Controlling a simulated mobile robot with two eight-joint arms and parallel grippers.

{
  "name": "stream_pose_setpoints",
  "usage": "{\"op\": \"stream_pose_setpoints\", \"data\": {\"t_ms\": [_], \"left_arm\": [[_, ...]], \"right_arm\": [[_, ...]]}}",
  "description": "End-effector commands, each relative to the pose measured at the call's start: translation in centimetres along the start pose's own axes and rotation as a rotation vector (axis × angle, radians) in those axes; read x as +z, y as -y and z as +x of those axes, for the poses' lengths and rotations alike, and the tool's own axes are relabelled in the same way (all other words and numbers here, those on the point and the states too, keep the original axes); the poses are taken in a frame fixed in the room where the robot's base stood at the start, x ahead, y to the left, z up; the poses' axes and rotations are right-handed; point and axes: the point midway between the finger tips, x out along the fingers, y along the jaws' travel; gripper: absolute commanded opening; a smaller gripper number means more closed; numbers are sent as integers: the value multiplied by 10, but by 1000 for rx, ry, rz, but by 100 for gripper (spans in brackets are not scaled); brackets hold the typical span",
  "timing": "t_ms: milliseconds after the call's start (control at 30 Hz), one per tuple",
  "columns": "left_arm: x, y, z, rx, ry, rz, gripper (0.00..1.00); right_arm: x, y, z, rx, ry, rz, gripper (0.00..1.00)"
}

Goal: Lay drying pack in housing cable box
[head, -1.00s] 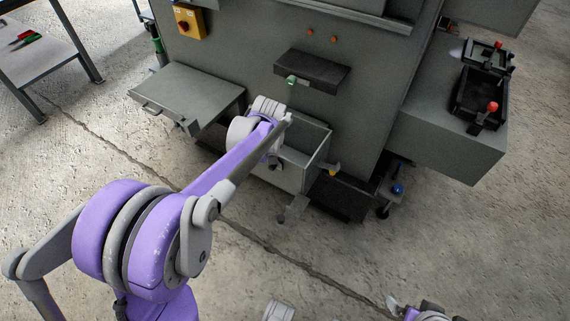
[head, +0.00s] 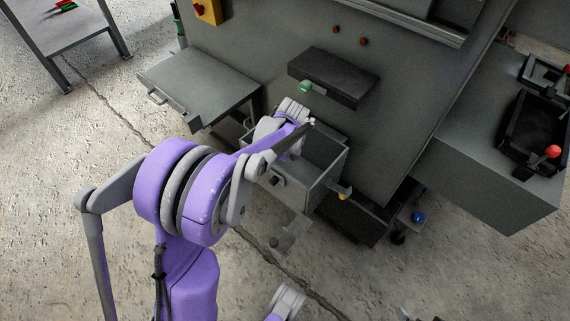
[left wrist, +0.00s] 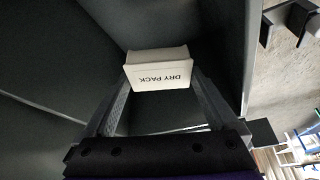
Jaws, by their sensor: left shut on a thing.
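The drying pack (left wrist: 158,72) is a small white box with "DRY PACK" printed on it, upside down in the left wrist view. My left gripper (left wrist: 160,86) is shut on it, one finger on each side. Dark grey walls of the cable box (left wrist: 233,45) rise around the pack in that view; whether the pack touches the bottom, I cannot tell. In the head view the open grey cable box (head: 328,178) sits low on the housing front, with my left wrist over it. The left fingers and the pack are hidden there. My right gripper is not clearly visible.
A grey flap or shelf (head: 200,85) juts out left of the box. A dark ledge with a green knob (head: 333,78) overhangs behind it. A yellow-tipped latch (head: 343,194) is at the box's right edge. A black tray (head: 532,130) stands on the right-hand bench.

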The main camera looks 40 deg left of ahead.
Motion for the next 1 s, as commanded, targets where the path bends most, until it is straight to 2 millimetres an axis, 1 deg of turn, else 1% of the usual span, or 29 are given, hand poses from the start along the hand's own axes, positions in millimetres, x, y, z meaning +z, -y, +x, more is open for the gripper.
{"op": "stream_pose_setpoints", "data": {"t_ms": [33, 200, 300, 400, 533, 633, 867, 933, 1000], "left_arm": [[6, -1, 17, -1, 1, 1, 37], [24, -1, 60, -1, 1, 1, 37], [33, -1, 80, 0, 1, 1, 37], [39, -1, 94, 0, 0, 1, 37], [42, -1, 102, 0, 0, 1, 37], [38, 0, 105, -1, 0, 0, 37], [4, 0, 119, -1, 0, -2, 37], [9, -1, 128, 0, 1, 1, 37], [10, -1, 130, 1, 0, 1, 37]], "right_arm": [[2, 0, 7, 0, 3, 0, 100], [6, 0, 22, 0, 7, 0, 100], [8, 0, 28, 0, 10, 0, 100], [9, 0, 33, 0, 11, 0, 100], [10, 0, 34, 0, 11, 0, 100], [10, 0, 35, 0, 12, 0, 100], [12, 0, 43, 0, 14, 0, 100], [13, 0, 48, 0, 15, 0, 100], [13, 0, 48, 0, 15, 0, 100]]}}
